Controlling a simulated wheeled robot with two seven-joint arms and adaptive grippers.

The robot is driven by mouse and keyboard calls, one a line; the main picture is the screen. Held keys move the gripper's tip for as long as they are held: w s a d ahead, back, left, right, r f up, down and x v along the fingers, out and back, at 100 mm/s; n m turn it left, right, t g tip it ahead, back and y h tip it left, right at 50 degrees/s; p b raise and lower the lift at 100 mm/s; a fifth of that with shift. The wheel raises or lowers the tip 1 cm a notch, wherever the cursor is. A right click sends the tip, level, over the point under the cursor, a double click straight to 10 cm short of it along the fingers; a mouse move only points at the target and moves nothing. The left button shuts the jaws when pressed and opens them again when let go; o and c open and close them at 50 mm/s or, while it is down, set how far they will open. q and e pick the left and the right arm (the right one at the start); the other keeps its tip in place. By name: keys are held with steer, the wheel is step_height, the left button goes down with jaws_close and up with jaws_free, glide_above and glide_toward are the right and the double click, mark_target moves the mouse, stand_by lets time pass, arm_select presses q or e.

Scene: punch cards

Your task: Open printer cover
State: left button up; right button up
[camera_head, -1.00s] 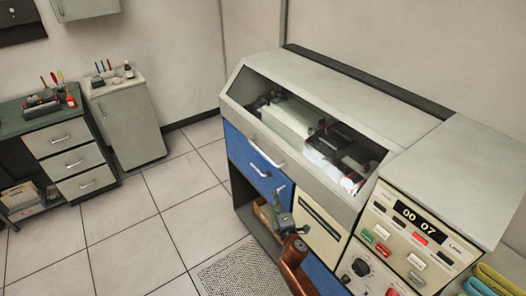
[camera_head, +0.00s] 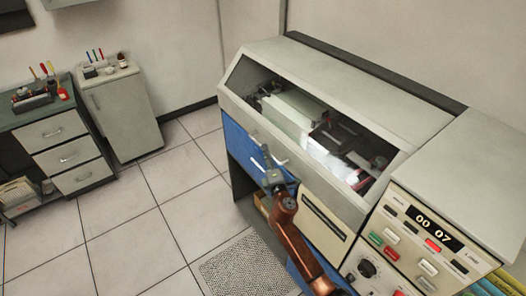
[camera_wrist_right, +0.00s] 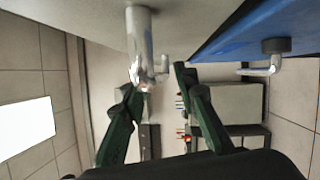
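The printer (camera_head: 330,75) is a grey cabinet in the head view. Its slanted cover (camera_head: 318,143), with a window onto the mechanism, looks shut. My right gripper (camera_head: 268,167) is at the cover's lower front edge, in front of the blue panel, and partly hides the handles there. In the right wrist view my right gripper (camera_wrist_right: 157,80) has its two dark green fingers spread. A shiny metal handle (camera_wrist_right: 141,40) on the grey edge reaches down towards the gap between them. I cannot tell whether they touch it. My left gripper is not in view.
A second handle (camera_wrist_right: 275,62) sits on the blue panel (camera_wrist_right: 245,35) close by. The control panel (camera_head: 415,240) with its buttons is to the right of my right arm. A desk (camera_head: 62,145) and a small cabinet (camera_head: 122,110) stand at the left. The tiled floor between is clear.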

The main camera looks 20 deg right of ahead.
steer(key=shift+w, duration=1.1)
jaws_close()
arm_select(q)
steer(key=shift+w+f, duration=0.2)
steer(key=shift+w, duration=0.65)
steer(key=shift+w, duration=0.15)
